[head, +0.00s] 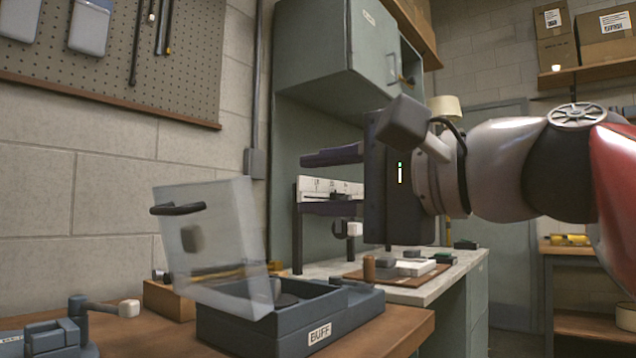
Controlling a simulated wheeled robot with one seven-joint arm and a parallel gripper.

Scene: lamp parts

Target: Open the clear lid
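The clear lid (225,245) is a translucent panel that stands raised and steeply tilted over the left part of a dark blue-grey box (255,338) labelled BUFF. A dark bar handle (178,209) is at the lid's upper left. The box's inside shows in part to the right of the lid, with a dark round part in it. My gripper (303,183) points left, to the right of the lid and above the box. Its two dark fingers are wide apart, with nothing visible held between them. It does not touch the lid.
The box stands on a wooden bench (405,325). A blue-grey device with a lever (100,308) is at the lower left. A pale counter (440,268) with small parts and a tall grey-green cabinet (350,45) stand behind. The space between gripper and lid looks free.

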